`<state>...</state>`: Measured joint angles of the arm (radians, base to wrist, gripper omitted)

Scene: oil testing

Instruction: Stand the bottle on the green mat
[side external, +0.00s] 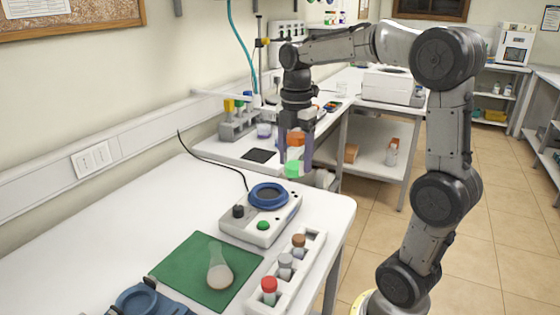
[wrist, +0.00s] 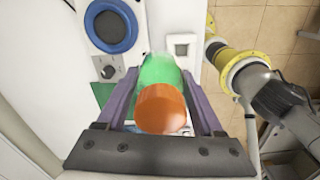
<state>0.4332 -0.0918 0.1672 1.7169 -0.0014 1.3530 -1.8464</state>
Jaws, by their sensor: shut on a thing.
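The bottle has an orange cap (wrist: 161,108) and a translucent green body (wrist: 158,71). My gripper (side external: 297,160) is shut on the bottle, with its purple fingers on either side. In the side view the bottle (side external: 293,169) hangs upright in the air, beyond the blue-ringed device. The green mat (side external: 181,264) lies flat on the white bench in the foreground, well apart from the bottle. A clear conical flask (side external: 219,270) stands on the mat's right part. In the wrist view only a small piece of the mat (wrist: 102,93) shows left of the fingers.
The white device with a blue ring (side external: 268,196) stands just behind the mat. A rack (side external: 284,275) with red, grey and brown capped tubes lies along the mat's right side. A blue device (side external: 150,300) touches or overlaps the mat's front left. The mat's back left is clear.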

